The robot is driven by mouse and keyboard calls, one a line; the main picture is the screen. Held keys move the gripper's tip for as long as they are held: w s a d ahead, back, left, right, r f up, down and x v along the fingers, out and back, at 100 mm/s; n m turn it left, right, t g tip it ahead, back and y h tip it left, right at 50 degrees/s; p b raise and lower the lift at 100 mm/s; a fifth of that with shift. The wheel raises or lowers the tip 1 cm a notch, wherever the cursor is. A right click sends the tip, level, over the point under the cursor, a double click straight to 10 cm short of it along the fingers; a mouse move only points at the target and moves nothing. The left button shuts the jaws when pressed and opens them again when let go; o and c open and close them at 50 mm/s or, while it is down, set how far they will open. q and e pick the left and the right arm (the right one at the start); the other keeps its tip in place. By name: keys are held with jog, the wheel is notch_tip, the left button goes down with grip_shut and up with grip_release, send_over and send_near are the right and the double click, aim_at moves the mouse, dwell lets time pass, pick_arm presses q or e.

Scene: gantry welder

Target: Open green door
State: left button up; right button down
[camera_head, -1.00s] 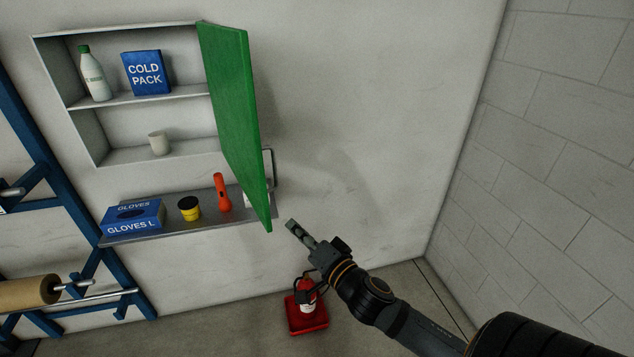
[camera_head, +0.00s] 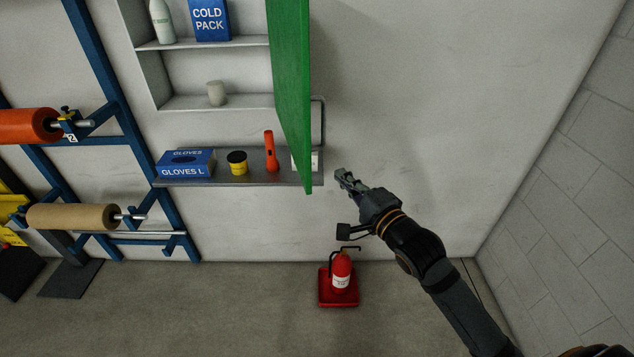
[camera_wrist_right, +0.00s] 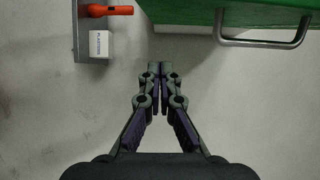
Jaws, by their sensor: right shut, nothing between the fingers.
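The green door (camera_head: 290,90) of the wall cabinet (camera_head: 156,75) stands swung open on the right side of the cabinet, sticking out from the wall. Its grey bar handle (camera_head: 323,125) shows along its right side; in the right wrist view the handle (camera_wrist_right: 262,43) is at the upper right, below the green door (camera_wrist_right: 225,12). My right gripper (camera_head: 341,175) is shut and empty, just right of the door's lower end and apart from it. In the wrist view its fingertips (camera_wrist_right: 160,69) meet below and left of the handle. My left gripper is not in view.
A shelf (camera_head: 215,179) below the cabinet holds a gloves box (camera_head: 186,163), yellow jar (camera_head: 237,163), orange flashlight (camera_head: 270,152) and white box (camera_wrist_right: 100,43). A fire extinguisher (camera_head: 341,272) stands below my gripper. A blue rack (camera_head: 105,75) is at left. The wall right of the door is clear.

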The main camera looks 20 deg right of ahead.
jog(key=w+a+p, duration=0.1)
jog(key=w+a, duration=0.3)
jog(key=a, duration=0.1)
jog(key=shift+w+a, duration=0.15)
jog(key=shift+w, duration=0.25)
